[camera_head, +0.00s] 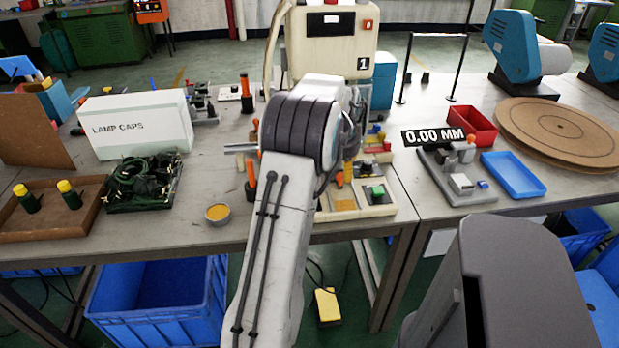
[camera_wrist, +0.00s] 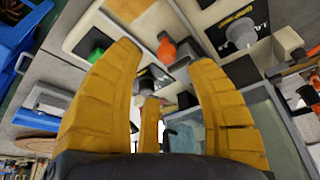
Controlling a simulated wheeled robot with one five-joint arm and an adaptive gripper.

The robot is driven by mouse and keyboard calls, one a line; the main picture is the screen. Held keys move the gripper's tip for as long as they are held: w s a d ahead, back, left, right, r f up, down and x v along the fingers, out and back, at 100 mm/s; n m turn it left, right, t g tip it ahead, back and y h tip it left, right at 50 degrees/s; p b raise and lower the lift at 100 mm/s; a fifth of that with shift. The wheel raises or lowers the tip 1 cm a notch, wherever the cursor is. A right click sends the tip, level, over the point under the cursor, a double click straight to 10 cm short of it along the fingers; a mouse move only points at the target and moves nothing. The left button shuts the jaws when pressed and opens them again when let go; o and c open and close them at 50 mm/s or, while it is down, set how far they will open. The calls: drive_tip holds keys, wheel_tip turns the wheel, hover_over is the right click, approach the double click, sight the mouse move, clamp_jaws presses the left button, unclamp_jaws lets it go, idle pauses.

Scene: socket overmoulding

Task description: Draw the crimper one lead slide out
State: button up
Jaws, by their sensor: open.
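Crimper one (camera_head: 330,45) is a cream machine marked 1 on the bench, in the head view. My arm hides much of its front and base. My gripper (camera_wrist: 165,57) is open in the wrist view, with its yellow fingers wide apart. An orange knob (camera_wrist: 167,50) shows between and beyond the fingertips, apart from them as far as I can see. A green button (camera_wrist: 97,56) on a pale plate lies by the left finger; it also shows in the head view (camera_head: 376,190). I cannot tell for sure which part is the lead slide.
A LAMP CAPS box (camera_head: 135,125), a dark tray with green leads (camera_head: 145,183) and a small round tin (camera_head: 218,214) are on the left. A gauge reading 0.00 MM (camera_head: 433,135), a red bin (camera_head: 472,124) and a blue tray (camera_head: 513,175) are on the right.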

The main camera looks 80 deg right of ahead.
sight(341, 174)
drive_tip(key=shift+h, duration=0.3)
drive_tip(key=shift+w+d+p+x, duration=0.15)
drive_tip(key=shift+p+x, duration=0.05)
drive_tip(key=shift+x, duration=1)
drive_tip(key=shift+w+d+p+x, duration=0.1)
drive_tip(key=shift+d+p+x, duration=0.1)
drive_tip(key=shift+x, duration=1)
drive_tip(key=shift+w+d+p+x, duration=0.1)
drive_tip(key=shift+w+p+x, duration=0.1)
drive_tip(key=shift+x, duration=0.95)
drive_tip(key=shift+r, duration=0.15)
drive_tip(key=shift+r, duration=0.1)
clamp_jaws()
